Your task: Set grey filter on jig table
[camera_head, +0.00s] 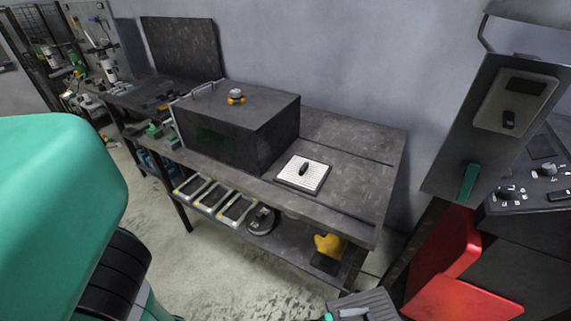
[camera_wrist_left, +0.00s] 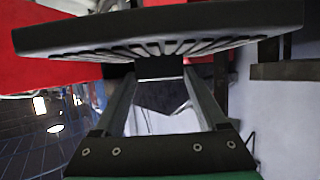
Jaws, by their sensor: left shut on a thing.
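My left gripper (camera_wrist_left: 160,75) is shut on the grey filter, a dark flat panel with ribs on its face (camera_wrist_left: 160,30); it spans the top of the left wrist view. In the head view, a grey ribbed piece (camera_head: 362,306) at the bottom edge appears to be this filter, partly cut off. It is apart from the dark workbench (camera_head: 345,150), which may be the jig table. A white ribbed plate with a black handle (camera_head: 304,172) lies flat on the bench. My right gripper is not in view.
A large dark box (camera_head: 240,125) with an orange-based knob on its lid stands on the bench. Bare benchtop shows right of the box. A lower shelf holds several trays and a yellow object (camera_head: 330,245). A red and black machine (camera_head: 460,270) stands at right.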

